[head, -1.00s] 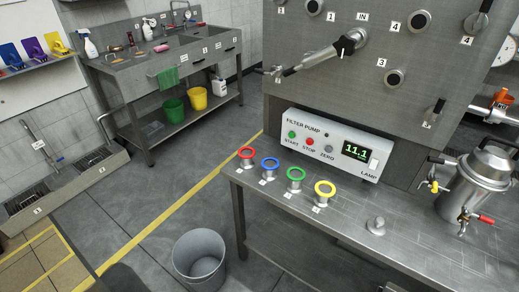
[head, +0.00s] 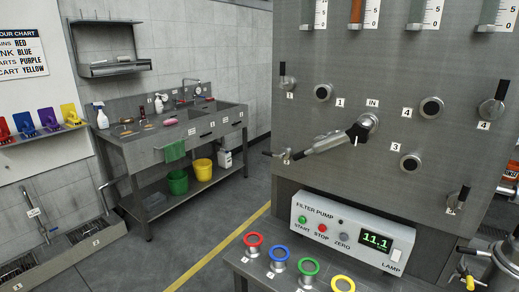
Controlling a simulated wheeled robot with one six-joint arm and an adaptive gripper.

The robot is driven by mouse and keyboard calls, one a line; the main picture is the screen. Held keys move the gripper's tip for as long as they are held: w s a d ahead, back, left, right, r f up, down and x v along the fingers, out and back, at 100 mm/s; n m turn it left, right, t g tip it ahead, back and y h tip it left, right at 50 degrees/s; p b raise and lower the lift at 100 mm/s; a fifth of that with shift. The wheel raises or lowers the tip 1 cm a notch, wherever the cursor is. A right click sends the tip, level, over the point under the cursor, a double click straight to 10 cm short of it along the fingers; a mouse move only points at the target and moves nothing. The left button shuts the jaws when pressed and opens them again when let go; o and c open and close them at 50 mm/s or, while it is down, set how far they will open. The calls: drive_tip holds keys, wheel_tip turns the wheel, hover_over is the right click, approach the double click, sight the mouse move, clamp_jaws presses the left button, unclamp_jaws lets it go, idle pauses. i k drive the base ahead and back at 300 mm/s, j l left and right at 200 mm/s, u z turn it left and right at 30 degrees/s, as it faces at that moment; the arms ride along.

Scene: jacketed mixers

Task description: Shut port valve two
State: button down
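A grey upright panel (head: 430,60) carries numbered ports and small lever valves. Near its left edge, a small valve with a lever (head: 271,154) sits by a label (head: 286,162) that seems to read 2. Its lever points left, roughly level. A metal pipe (head: 325,143) slants from the IN port (head: 370,122) down left to this spot and hides the port there. A black clamp or knob (head: 357,133) is on the pipe near IN. The levers of valve 1 (head: 283,70) and valve 4 (head: 501,90) point up. My gripper is not in view.
Below the panel, a filter pump box (head: 345,232) reads 11.1. Coloured rings (head: 279,258) stand on a steel bench in front of it. A sink bench (head: 150,140) is at the back left. Open floor (head: 190,235) with a yellow line lies between.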

sight(264, 151)
drive_tip(key=i+u, duration=0.1)
drive_tip(key=i, duration=0.35)
drive_tip(key=i+l+u, duration=0.15)
drive_tip(key=i, duration=0.25)
